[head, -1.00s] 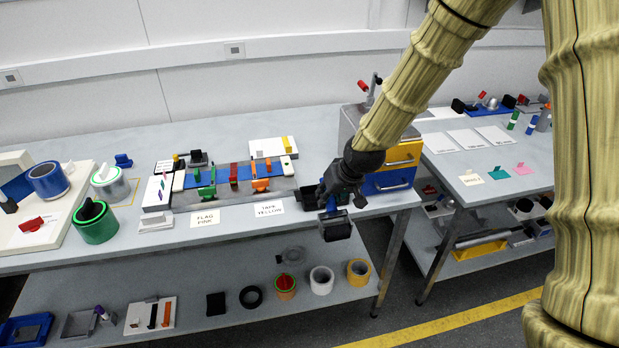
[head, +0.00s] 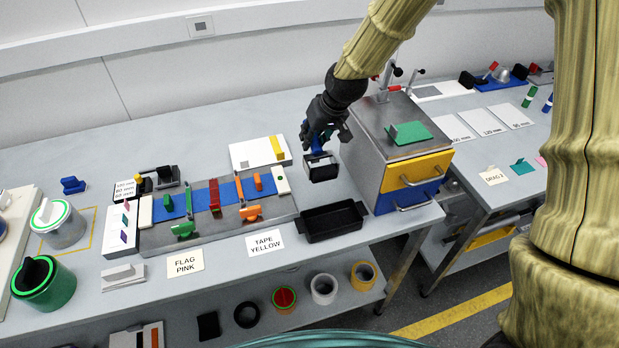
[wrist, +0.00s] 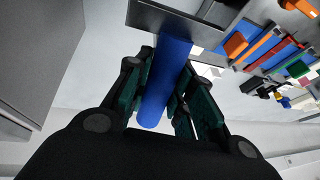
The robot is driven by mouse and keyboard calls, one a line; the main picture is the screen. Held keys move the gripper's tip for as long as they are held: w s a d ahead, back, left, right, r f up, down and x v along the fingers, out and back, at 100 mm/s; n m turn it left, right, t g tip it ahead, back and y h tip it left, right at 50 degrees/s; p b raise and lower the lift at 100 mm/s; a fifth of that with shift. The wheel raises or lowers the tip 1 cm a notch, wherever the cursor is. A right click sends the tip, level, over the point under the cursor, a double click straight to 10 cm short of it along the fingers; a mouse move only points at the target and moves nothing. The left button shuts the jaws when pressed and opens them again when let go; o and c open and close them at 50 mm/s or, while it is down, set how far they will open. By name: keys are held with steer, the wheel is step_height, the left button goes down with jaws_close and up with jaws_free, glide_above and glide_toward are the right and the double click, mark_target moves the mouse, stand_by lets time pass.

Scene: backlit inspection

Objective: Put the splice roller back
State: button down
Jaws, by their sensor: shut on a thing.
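The splice roller has a blue handle and a dark, wide roller head (head: 321,170). My gripper (head: 319,138) is shut on its blue handle, with the head hanging below, and holds it above the table behind the black tray (head: 333,221), left of the drawer unit. In the wrist view the blue handle (wrist: 166,75) runs between the two green-padded fingers, and the roller head (wrist: 180,14) is at the top edge. The black tray is open-topped and looks empty. It stands near the front edge of the table.
The drawer unit (head: 402,160), with yellow and blue drawers, stands close on the right. A splicing plate (head: 218,217) with coloured clamps lies to the left. A white board (head: 258,153) lies behind it. Label cards (head: 266,242) lie along the front edge.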

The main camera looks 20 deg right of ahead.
mark_target(312, 155)
steer(key=shift+f, duration=0.15)
steer(key=shift+s+f, duration=0.2)
steer(key=shift+f, duration=0.1)
steer(key=f+p, duration=0.2)
steer(key=f, duration=0.3)
steer(key=shift+a, duration=0.2)
steer(key=f, duration=0.3)
steer(key=shift+w+p, duration=0.2)
steer(key=shift+p, duration=0.2)
steer(key=shift+s+f, duration=0.15)
steer(key=shift+f, duration=0.15)
steer(key=shift+f, duration=0.15)
steer(key=c, duration=1.2)
jaws_free()
steer(key=shift+c, duration=0.2)
